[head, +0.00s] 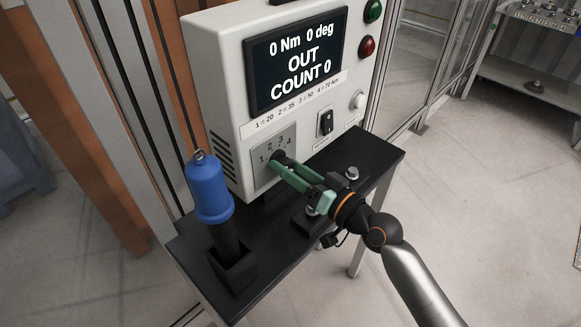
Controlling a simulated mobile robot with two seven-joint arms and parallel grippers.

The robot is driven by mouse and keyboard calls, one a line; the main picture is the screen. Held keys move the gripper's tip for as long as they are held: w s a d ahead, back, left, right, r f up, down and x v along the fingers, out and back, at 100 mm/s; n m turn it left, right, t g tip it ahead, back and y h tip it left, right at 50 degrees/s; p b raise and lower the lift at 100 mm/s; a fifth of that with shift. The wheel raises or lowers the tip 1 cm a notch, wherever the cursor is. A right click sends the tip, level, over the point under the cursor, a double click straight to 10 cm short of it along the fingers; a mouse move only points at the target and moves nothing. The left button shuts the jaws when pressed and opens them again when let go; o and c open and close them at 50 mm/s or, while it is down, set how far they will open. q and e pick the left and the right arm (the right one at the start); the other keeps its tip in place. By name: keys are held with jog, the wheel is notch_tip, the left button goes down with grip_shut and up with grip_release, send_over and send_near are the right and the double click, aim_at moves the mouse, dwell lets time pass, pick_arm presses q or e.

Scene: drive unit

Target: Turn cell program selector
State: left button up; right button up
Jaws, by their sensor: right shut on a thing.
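The cell program selector (278,156) is a small dark knob on a grey plate (264,180) marked 1 to 4, low on the front of a white control box (224,74). My right gripper (282,161) reaches in from the lower right, and its green fingers are shut on the knob. The fingers hide most of the knob, so I cannot tell which number it points to. My left gripper is not in view.
A blue-handled tool (208,188) hangs on a cable and stands in a black holder (233,271) on the black shelf (281,270). A black switch (325,122), a white button (358,100), green (373,10) and red (367,46) lamps are on the box.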

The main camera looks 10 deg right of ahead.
jog(key=m+p, duration=0.2)
jog(key=m, duration=0.1)
jog(key=shift+r+m, duration=0.1)
jog(key=shift+m, duration=0.3)
jog(key=shift+m+p, duration=0.65)
jog(key=shift+m, duration=1.25)
jog(key=o, duration=1.4)
jog(key=shift+c, duration=0.2)
jog(key=b+v, duration=0.3)
jog(key=v, duration=0.9)
jog(key=shift+s+b, duration=0.25)
jog(key=shift+b, duration=0.15)
